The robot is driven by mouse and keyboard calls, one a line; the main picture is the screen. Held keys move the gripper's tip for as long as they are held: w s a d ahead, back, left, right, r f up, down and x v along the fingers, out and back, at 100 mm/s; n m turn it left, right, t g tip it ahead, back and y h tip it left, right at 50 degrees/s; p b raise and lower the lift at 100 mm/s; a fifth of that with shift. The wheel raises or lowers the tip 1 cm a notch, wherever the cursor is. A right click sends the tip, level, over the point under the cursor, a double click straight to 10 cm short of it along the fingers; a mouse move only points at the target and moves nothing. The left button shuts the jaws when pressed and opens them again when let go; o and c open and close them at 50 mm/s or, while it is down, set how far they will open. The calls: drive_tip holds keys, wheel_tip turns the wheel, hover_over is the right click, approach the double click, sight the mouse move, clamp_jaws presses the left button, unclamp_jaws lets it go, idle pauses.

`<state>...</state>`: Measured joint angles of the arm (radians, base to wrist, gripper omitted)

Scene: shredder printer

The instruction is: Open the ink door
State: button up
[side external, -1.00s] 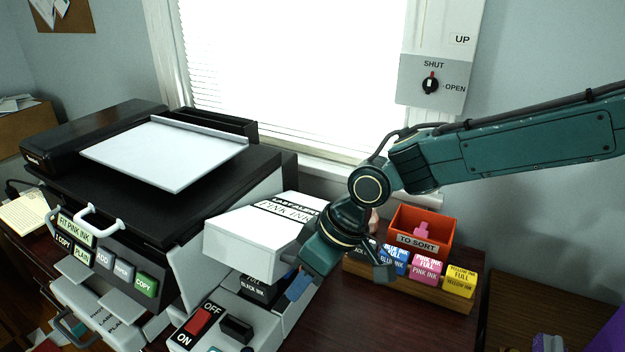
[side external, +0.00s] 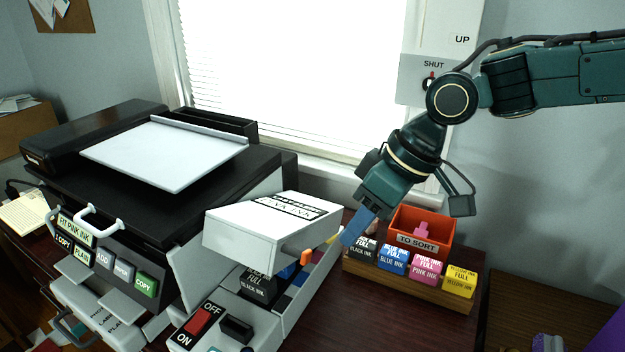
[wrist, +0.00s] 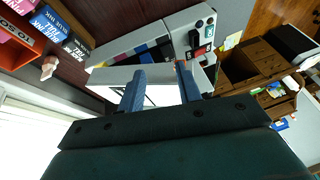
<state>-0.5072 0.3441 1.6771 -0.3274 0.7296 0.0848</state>
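The ink door seems to be the white box-like lid (side external: 235,235) with a pink ink label on top, on the lower right of the printer in the side view. It stands raised, with a gap below where a black ink cartridge (side external: 257,284) and coloured slots (side external: 318,268) show. An orange tab (side external: 305,257) sits at its right side. My gripper (side external: 358,228) is above and right of the lid, apart from it, over the cartridge rack. In the wrist view my gripper (wrist: 160,82) has its two blue fingers wide apart with nothing held; the coloured slots (wrist: 150,52) lie beyond them.
A wooden rack (side external: 405,281) holds black, blue, pink (side external: 426,268) and yellow (side external: 460,281) ink cartridges. An orange sorting bin (side external: 437,228) stands behind it. A red switch (side external: 199,325) is at the printer's front. Dark table is bare between printer and rack.

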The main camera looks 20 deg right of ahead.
drive_tip(key=s+d+r+m+t, duration=0.1)
drive_tip(key=s+d+r, duration=0.1)
drive_tip(key=s+d, duration=0.2)
drive_tip(key=s+d+r+m+h, duration=0.1)
drive_tip(key=s+d+r+m, duration=0.1)
drive_tip(key=d, duration=0.8)
drive_tip(key=s+d+r+m+t+h, duration=0.1)
drive_tip(key=s+d+r, duration=0.2)
drive_tip(key=s+d, duration=0.2)
drive_tip(key=shift+s+d+m+t, duration=0.3)
drive_tip(key=shift+d, duration=1.15)
drive_tip(key=shift+r, duration=0.1)
